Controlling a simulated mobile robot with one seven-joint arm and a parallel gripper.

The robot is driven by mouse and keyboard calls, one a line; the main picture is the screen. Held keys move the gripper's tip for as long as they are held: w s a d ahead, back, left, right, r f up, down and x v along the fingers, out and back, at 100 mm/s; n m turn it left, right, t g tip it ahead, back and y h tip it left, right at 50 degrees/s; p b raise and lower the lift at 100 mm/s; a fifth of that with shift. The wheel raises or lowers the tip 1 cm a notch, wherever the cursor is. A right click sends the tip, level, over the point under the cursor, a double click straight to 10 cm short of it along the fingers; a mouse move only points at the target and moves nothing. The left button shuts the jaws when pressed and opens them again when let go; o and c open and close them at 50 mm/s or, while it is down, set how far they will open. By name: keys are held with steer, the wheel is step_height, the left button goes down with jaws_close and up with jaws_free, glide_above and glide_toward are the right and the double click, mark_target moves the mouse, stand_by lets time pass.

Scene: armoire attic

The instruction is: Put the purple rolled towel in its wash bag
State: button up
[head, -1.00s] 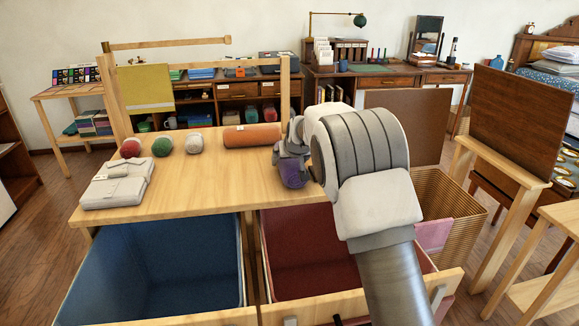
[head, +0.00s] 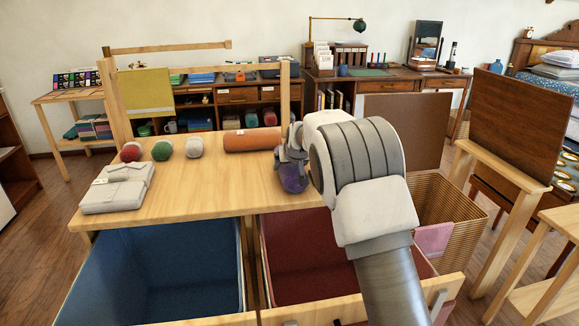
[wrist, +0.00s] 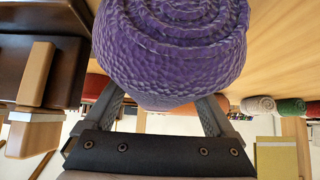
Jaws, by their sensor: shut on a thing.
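The purple rolled towel (head: 293,178) is in my gripper (head: 291,157), at the right end of the light wood table in the head view. In the wrist view the towel (wrist: 175,50) fills the top middle, its spiral end facing the camera. My gripper's fingers (wrist: 152,108) are shut on it from both sides. I cannot tell whether the towel touches the tabletop. Two fabric-lined bins stand open at the table's front: a blue one (head: 160,268) on the left and a dark red one (head: 300,255) on the right, partly behind my arm. No purple bag shows clearly.
The table (head: 200,195) also holds an orange roll (head: 252,138), red (head: 131,152), green (head: 162,150) and whitish (head: 194,147) rolls, and a folded pale bundle (head: 118,187). A wicker basket (head: 440,205) with a pink cloth (head: 434,238) stands at right.

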step_height(320, 180, up, 10)
steer(key=p, duration=0.3)
